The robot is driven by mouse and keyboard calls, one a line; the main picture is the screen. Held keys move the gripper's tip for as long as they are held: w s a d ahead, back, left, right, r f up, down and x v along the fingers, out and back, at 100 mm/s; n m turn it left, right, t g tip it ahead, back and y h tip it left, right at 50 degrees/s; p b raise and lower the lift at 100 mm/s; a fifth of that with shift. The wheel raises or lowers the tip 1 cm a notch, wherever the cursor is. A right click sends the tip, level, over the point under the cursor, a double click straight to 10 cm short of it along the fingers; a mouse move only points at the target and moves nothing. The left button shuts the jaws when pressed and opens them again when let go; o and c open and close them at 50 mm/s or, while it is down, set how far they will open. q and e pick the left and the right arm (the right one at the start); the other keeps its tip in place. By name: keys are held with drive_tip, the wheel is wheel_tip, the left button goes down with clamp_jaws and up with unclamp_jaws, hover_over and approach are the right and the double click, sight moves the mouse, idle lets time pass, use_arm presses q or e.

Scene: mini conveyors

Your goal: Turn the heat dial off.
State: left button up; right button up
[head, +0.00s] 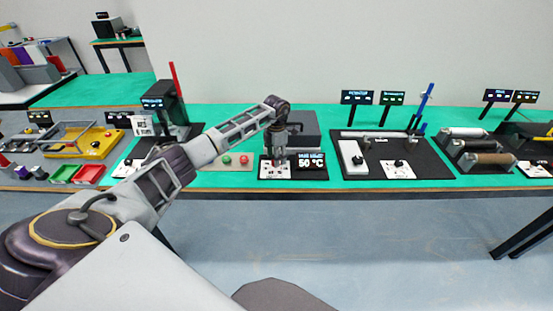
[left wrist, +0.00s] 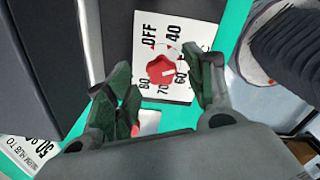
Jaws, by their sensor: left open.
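The heat dial is a red knob (left wrist: 160,70) on a white label plate (left wrist: 207,42) with OFF, 40, 60, 70 and 80 printed around it in the left wrist view. A pale mark on the knob lies toward the 60 side. My left gripper (left wrist: 158,98) is open, its dark green fingers on either side of the plate near the knob; contact cannot be told. In the head view my left gripper (head: 277,163) points down over the white plate and hides most of the dial. The display (head: 311,161) beside it reads 50 °C. My right gripper is not in view.
A dark grey box (head: 305,130) stands behind the dial. The green table's front edge is close to the dial.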

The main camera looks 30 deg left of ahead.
use_arm(q)
drive_tip(key=shift+f, duration=0.9)
drive_tip(key=c, duration=1)
